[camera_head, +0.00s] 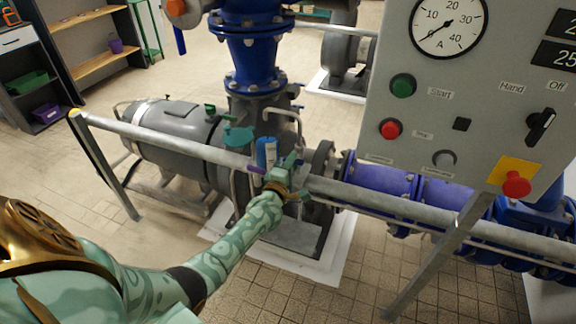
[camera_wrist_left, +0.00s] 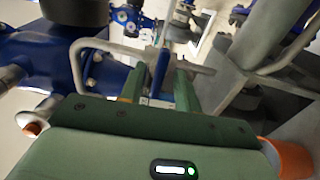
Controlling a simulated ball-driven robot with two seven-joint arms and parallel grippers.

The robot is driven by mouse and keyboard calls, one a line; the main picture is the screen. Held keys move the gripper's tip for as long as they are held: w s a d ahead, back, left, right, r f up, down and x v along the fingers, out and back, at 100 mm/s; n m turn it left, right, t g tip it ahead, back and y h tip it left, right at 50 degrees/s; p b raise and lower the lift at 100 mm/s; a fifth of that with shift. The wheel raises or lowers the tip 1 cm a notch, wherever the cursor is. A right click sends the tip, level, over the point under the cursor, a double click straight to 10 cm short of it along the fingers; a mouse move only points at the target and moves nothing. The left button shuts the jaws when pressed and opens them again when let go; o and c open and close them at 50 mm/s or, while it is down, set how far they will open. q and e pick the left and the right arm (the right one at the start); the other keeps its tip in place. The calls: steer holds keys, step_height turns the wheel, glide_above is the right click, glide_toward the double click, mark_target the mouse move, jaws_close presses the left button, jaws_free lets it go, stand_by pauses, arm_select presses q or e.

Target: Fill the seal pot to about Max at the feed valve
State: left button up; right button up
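A small blue cylinder (camera_head: 266,152), which looks like the seal pot, stands beside the pump behind the grey handrail. Its level and Max mark are too small to read. My left gripper (camera_head: 290,164) reaches over the rail, just right of and below the cylinder. In the left wrist view its two green fingers (camera_wrist_left: 160,84) are apart, with a narrow blue part (camera_wrist_left: 161,72) showing between or beyond them; I cannot tell whether they touch it. A small purple piece (camera_head: 257,170) sits at the rail beside the gripper. I cannot make out the feed valve for certain. My right gripper is out of view.
The grey handrail (camera_head: 180,137) crosses in front of the pump. The grey motor (camera_head: 170,130) is at left. A control panel (camera_head: 470,110) with gauge and buttons fills the upper right. Blue pipework (camera_head: 385,181) runs right. A bent grey pipe (camera_wrist_left: 105,45) passes close to the fingers.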

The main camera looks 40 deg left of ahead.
arm_select(q)
steer(key=p+v, duration=0.4)
steer(key=v, duration=1.2)
steer(key=shift+d, duration=0.15)
